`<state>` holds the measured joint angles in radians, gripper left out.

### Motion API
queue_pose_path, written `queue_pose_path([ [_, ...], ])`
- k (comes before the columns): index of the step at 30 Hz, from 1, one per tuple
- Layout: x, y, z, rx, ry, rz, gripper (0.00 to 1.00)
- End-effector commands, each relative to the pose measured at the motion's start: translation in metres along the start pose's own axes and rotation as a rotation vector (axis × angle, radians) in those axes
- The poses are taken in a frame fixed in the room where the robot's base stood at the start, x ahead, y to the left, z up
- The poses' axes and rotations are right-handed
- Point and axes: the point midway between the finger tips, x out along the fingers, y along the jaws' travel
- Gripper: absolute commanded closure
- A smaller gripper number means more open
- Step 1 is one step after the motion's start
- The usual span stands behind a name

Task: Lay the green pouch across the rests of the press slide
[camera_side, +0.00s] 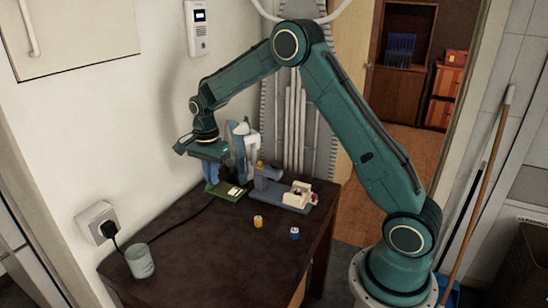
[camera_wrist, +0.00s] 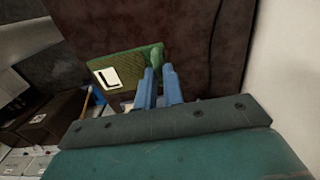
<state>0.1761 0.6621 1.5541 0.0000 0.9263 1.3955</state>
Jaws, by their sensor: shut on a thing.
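The green pouch (camera_side: 222,189) with a white label is at my gripper (camera_side: 211,172), over the back left part of the dark table. In the wrist view the pouch (camera_wrist: 126,62) shows its label with a black L mark, and my gripper's two blue fingers (camera_wrist: 159,75) are shut on its near right edge. I cannot tell whether the pouch touches the table. The press slide (camera_side: 270,189), a blue-grey unit with white blocks at its right end, stands just right of the pouch. Its rests are too small to make out clearly.
A white and blue device (camera_side: 242,143) stands behind the pouch, close to my gripper. A yellow spool (camera_side: 258,221) and a blue spool (camera_side: 294,233) stand in front of the press slide. A pale cup (camera_side: 140,262) and a black cord (camera_side: 180,222) are at the left.

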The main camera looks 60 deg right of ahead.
Motion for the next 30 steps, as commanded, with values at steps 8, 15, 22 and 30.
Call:
queue_pose_path([
  [8, -0.002, 0.000, 0.000, 0.000, 0.000, -0.001, 1.00],
  [15, -0.001, 0.000, 0.000, 0.000, 0.000, -0.001, 1.00],
  [22, 0.000, 0.001, 0.002, -0.024, 0.000, 0.000, 1.00],
  [30, 0.008, 0.010, 0.013, -0.193, 0.000, 0.000, 1.00],
])
